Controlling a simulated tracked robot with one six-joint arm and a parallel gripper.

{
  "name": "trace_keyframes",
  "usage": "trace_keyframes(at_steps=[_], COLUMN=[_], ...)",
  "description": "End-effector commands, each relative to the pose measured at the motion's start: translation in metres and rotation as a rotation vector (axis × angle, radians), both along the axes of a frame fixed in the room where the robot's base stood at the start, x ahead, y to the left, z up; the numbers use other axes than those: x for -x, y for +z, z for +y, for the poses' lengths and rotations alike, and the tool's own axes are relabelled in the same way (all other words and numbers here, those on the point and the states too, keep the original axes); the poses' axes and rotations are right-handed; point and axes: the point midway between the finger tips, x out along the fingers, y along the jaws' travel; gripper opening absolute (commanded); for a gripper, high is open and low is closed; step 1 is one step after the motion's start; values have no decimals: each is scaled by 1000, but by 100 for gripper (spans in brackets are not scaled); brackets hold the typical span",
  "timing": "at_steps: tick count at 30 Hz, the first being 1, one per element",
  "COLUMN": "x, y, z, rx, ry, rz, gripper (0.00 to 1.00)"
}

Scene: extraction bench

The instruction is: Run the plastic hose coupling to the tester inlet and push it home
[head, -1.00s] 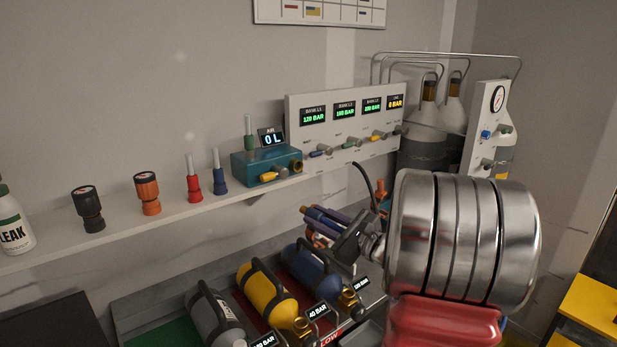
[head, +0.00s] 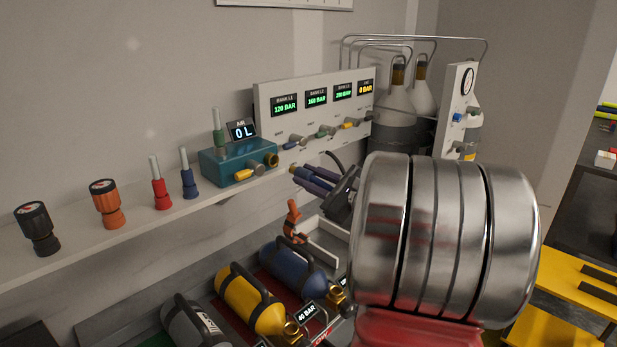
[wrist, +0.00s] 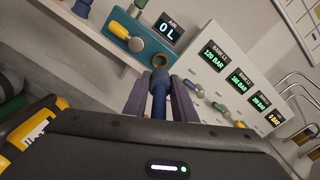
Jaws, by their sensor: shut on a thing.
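My gripper (wrist: 160,98) is shut on a blue plastic coupling (wrist: 159,90), whose round end points forward between the two purple-grey fingers in the wrist view. In the head view my gripper (head: 310,180) is just right of and slightly below the teal tester (head: 226,168). The tester has a brass inlet (head: 271,160) on its right end, and its display reads 0 L. In the wrist view the brass inlet (wrist: 160,60) shows just beyond the coupling's end. A gap appears between them; its depth is hard to tell.
The shelf (head: 120,238) holds black and orange gauges, plus red and blue fittings. Yellow (head: 248,300) and blue (head: 292,270) cylinders lie below. An orange piece (head: 292,222) stands by a white tray. A gauge panel (head: 320,115) rises behind. My arm hides the lower right.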

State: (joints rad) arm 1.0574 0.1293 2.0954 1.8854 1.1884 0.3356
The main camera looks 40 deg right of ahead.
Motion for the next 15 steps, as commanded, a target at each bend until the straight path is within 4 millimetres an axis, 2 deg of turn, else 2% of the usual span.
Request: trace_keyframes(at_steps=[4,15], x=[1,-22], y=[1,0], z=[1,1], rx=[-20,-19], ry=[3,3], rz=[-3,-3], gripper=[0,0])
